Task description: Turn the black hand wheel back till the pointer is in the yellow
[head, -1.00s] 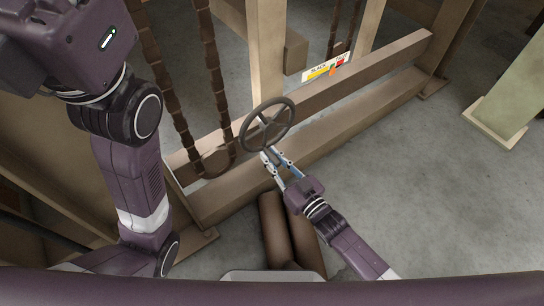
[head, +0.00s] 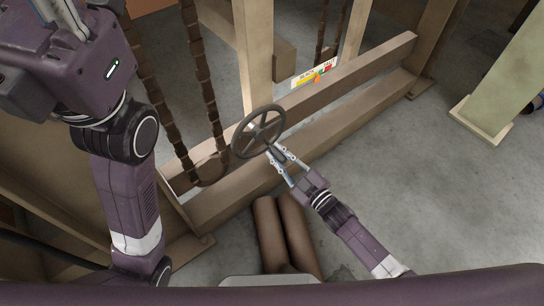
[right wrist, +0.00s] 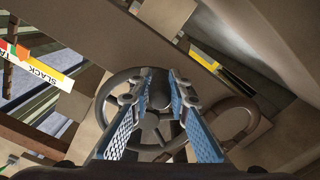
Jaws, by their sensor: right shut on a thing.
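The black hand wheel (head: 237,146) is mounted at the wooden frame, in the middle of the head view; its rim and spokes also show in the right wrist view (right wrist: 103,108). My right gripper (head: 277,153) is at the wheel's lower right, shut on its dark handle (right wrist: 159,92). The scale (head: 301,83) on the beam has a SLACK end, yellow, green and red. Its orange pointer (head: 317,79) appears near where yellow meets green; the exact spot is too small to tell. My left gripper (head: 65,15) is partly in view at the top left, fingertips not clear.
Brown chains (head: 205,95) hang left of the wheel. Wooden beams (head: 350,68) and a post (head: 253,55) stand around it. Brown rolls (head: 285,235) lie below the wheel. A pale green post (head: 505,90) stands at the right; the grey floor (head: 400,170) between is clear.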

